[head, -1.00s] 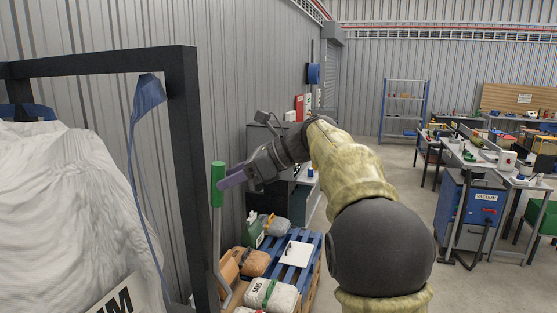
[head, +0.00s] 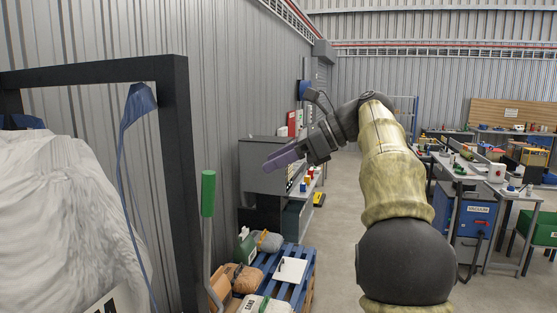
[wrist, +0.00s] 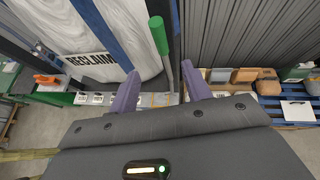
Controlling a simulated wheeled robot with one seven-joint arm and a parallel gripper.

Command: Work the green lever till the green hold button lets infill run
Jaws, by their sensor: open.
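The green lever's grip (head: 208,193) stands upright on a grey shaft (head: 207,250), in front of the black frame at the left of the head view. The grip also shows in the wrist view (wrist: 158,36), beyond my fingertips and between their lines. My gripper (head: 274,162) is open and empty, to the right of and above the grip in the head view, with a clear gap between them. Its two purple fingers (wrist: 159,84) are spread in the wrist view. I cannot pick out the green hold button in either view.
A white bulk bag (head: 70,210) hangs in the black frame (head: 178,170); the wrist view shows RECLAIM on it. A blue pallet (head: 304,268) with sacks and a clipboard lies right of the lever. A grey cabinet (head: 262,165) stands behind.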

